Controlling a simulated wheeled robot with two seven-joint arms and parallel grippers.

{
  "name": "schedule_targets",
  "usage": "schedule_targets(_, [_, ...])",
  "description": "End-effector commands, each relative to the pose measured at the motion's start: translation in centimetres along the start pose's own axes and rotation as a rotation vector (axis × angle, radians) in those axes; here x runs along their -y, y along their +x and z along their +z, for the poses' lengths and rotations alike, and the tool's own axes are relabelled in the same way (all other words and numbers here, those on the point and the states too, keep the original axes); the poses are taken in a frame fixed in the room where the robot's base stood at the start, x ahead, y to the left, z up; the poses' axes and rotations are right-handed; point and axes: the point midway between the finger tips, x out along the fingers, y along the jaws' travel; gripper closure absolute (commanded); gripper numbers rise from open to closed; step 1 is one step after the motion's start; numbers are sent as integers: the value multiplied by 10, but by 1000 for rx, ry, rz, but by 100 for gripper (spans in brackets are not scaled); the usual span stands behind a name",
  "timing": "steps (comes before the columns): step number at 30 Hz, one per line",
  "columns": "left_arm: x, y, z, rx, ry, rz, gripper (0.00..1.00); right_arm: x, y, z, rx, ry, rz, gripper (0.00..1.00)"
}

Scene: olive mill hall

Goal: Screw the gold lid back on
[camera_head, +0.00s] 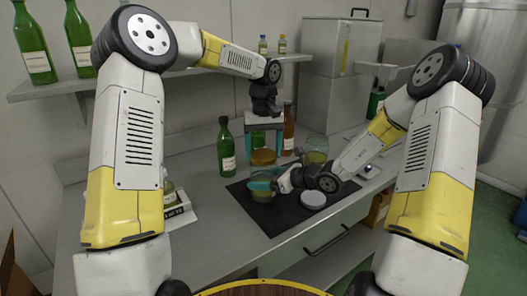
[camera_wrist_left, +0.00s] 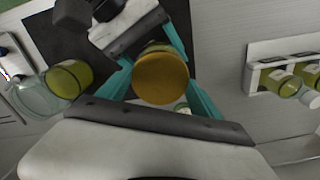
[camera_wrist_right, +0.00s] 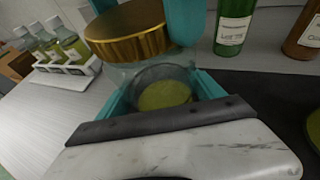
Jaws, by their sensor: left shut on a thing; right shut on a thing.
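The gold lid (camera_head: 263,157) is between the teal fingers of my left gripper (camera_head: 265,146), which points down and is shut on it. The lid also shows in the left wrist view (camera_wrist_left: 160,79). The glass jar (camera_head: 262,195) with yellow-green contents is held upright by my right gripper (camera_head: 264,184), shut around its side. In the right wrist view the lid (camera_wrist_right: 130,32) hangs above the open mouth of the jar (camera_wrist_right: 165,92), with a visible gap between them. In the left wrist view the lid hides most of the jar.
Another jar (camera_head: 316,151) stands behind my right gripper. A green bottle (camera_head: 226,148) and a brown bottle (camera_head: 288,130) stand at the back. A rack of small bottles (camera_head: 179,212) is at the left.

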Motion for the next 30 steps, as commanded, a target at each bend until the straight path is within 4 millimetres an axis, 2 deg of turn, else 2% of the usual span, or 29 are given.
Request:
schedule_targets(5, [0,0,0,-1,281,0,74,0,0,0,0,0,0,100])
schedule_targets(12, [0,0,0,0,803,0,74,0,0,0,0,0,0,100])
schedule_targets(15, [0,0,0,-1,974,0,74,0,0,0,0,0,0,100])
schedule_targets(16, [0,0,0,-1,1014,0,74,0,0,0,0,0,0,100])
schedule_targets(20, [0,0,0,-1,999,-1,74,0,0,0,0,0,0,100])
schedule_targets(21, [0,0,0,-1,999,-1,22,0,0,0,0,0,0,100])
schedule_targets(24, [0,0,0,-1,998,-1,2,0,0,0,0,0,0,100])
schedule_targets(30, [0,0,0,0,997,0,0,0,0,0,0,0,0,100])
